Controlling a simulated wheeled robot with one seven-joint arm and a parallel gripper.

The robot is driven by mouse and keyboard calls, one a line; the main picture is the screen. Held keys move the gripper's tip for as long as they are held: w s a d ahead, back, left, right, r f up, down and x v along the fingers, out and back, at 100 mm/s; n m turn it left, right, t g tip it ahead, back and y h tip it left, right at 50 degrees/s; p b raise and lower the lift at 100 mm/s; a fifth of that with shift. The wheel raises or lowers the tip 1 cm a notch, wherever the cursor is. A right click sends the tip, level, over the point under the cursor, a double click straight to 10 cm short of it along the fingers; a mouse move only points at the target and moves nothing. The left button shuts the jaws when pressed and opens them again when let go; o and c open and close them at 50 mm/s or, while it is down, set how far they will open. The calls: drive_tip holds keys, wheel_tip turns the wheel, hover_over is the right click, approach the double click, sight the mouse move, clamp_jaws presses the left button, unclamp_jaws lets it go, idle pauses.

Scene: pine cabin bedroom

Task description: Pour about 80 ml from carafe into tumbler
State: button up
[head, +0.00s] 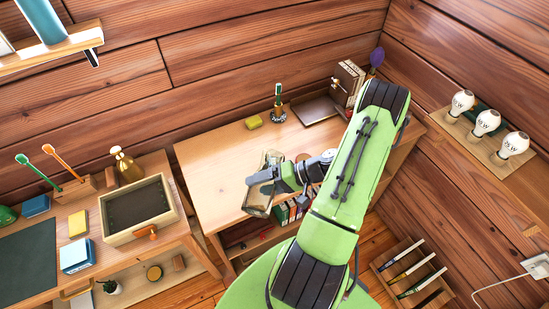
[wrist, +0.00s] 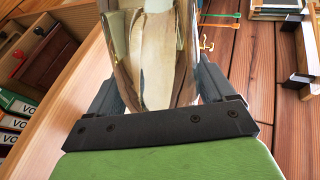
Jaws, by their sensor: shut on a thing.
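My gripper (head: 262,190) is shut on the carafe (head: 271,160), a clear glass vessel, over the front edge of the wooden desk (head: 218,160). In the wrist view the carafe (wrist: 150,60) stands between the two dark fingers and fills the upper middle. It is see-through and reflective, so I cannot make out how much liquid is in it. Its exact tilt is also unclear.
A yellow sponge (head: 253,122), a brush in a holder (head: 278,105) and a dark tray (head: 317,110) sit at the desk's back. Binders (head: 283,213) stand on the shelf below. A second desk at left holds an open box (head: 137,207). The desk's left part is clear.

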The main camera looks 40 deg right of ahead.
drive_tip(key=shift+w+d+r+p, duration=0.1)
drive_tip(key=shift+r+p, duration=0.25)
drive_tip(key=shift+r, duration=0.1)
idle(0.4)
drive_tip(key=shift+a, duration=0.25)
drive_tip(key=shift+m+y, duration=0.3)
idle(0.3)
drive_tip(key=f+b, duration=0.1)
drive_tip(key=f+n+h+b, duration=0.1)
drive_tip(key=b, duration=0.1)
drive_tip(key=f+b, duration=0.1)
drive_tip(key=shift+s+a+f+n+t+h, duration=0.3)
drive_tip(key=shift+s+a+f, duration=0.1)
drive_tip(key=shift+f+n+h+b, duration=0.3)
drive_tip(key=shift+n+h+b, duration=0.1)
drive_tip(key=shift+b, duration=0.55)
drive_tip(key=shift+r, duration=0.4)
drive_tip(key=shift+w+d+n+h, duration=0.15)
drive_tip(key=shift+d+n+h, duration=0.05)
drive_tip(key=shift+n+h, duration=0.1)
drive_tip(key=shift+r+t, duration=0.2)
drive_tip(key=shift+t, duration=0.1)
